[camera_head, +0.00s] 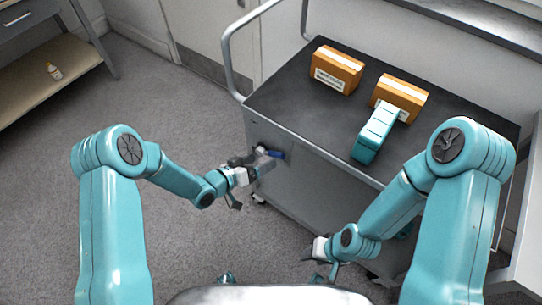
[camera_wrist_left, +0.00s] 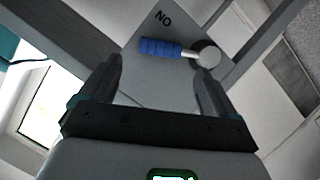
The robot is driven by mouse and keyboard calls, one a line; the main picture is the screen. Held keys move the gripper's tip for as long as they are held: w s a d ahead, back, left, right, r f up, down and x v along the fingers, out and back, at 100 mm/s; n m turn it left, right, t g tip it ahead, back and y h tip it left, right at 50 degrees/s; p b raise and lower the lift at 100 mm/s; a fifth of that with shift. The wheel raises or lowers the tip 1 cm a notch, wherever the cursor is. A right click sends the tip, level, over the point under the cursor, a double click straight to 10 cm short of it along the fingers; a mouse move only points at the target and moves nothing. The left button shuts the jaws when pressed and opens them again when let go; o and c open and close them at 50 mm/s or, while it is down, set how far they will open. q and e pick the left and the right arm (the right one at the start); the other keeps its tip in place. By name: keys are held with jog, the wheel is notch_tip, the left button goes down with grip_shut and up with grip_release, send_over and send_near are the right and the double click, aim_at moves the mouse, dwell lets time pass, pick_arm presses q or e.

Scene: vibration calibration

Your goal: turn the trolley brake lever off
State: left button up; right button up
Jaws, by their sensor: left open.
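The grey trolley (camera_head: 300,80) stands ahead and to the right. Its brake lever has a blue grip (camera_head: 272,153) and sits at the trolley's near left corner, partly hidden by my left gripper (camera_head: 262,162). In the left wrist view the blue lever (camera_wrist_left: 160,47) lies crosswise with a short metal shaft into a round pivot (camera_wrist_left: 207,56), on a grey plate marked with letters that look like "NO". My left gripper (camera_wrist_left: 158,72) is open, its fingers just short of the lever, apart from it. My right gripper (camera_head: 325,264) hangs low in front of the trolley; its jaw opening is unclear.
Two orange boxes (camera_head: 337,69) (camera_head: 400,98) and a teal block (camera_head: 376,133) stand on the trolley top. A tubular handle (camera_head: 229,62) rises at its left end. Carpet between is clear.

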aim_at(274, 155)
pick_arm(q)
jog(key=x, duration=0.6)
pick_arm(e)
jog(key=shift+f, duration=0.1)
